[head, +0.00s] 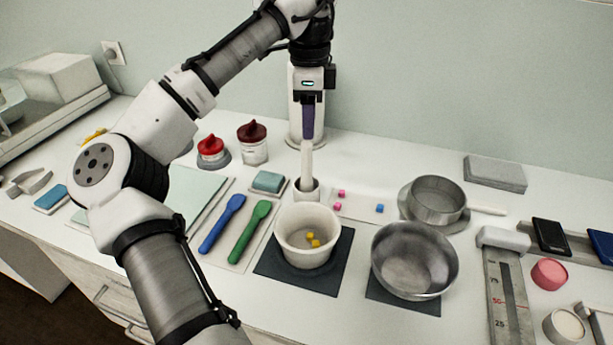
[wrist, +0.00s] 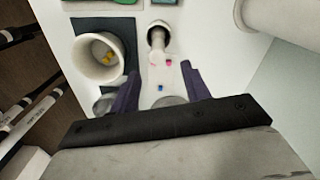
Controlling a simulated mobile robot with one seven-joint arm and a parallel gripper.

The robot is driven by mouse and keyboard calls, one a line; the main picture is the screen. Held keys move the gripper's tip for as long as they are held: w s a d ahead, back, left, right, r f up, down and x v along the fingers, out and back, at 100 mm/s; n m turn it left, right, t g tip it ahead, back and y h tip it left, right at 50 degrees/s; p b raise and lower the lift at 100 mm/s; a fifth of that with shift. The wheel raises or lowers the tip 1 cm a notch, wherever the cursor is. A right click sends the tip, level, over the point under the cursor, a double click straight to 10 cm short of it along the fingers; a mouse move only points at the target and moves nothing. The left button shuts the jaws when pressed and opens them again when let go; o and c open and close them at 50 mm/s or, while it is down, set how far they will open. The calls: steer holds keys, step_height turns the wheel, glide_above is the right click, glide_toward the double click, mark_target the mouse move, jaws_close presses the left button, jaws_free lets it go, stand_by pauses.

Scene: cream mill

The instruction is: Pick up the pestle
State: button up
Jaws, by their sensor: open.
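The pestle (head: 307,160) is a pale white stick standing nearly upright in a small white holder cup (head: 306,190). In the wrist view the pestle (wrist: 157,42) shows end-on in its cup, beyond the fingertips. My gripper (head: 308,137) points down with purple fingers, its tips close above or beside the pestle's top in the head view. In the wrist view my gripper (wrist: 161,66) has its fingers spread apart with nothing held between them. Whether the tips touch the pestle I cannot tell.
A white mortar (head: 290,238) with yellow cubes stands on a dark mat in front of the cup. A metal bowl (head: 414,262) and a sieve (head: 437,199) stand to the right. A white column (head: 294,115) rises close behind. Pink and blue cubes lie beside the cup.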

mark_target(307, 143)
steer(key=f, duration=0.2)
steer(key=f+p, duration=0.1)
steer(key=f, duration=0.2)
steer(key=shift+s+a+f, duration=0.15)
steer(key=shift+a+f, duration=0.1)
steer(key=shift+f, duration=0.7)
jaws_close()
steer(key=shift+r, duration=0.1)
step_height(307, 143, up, 20)
steer(key=p, duration=0.1)
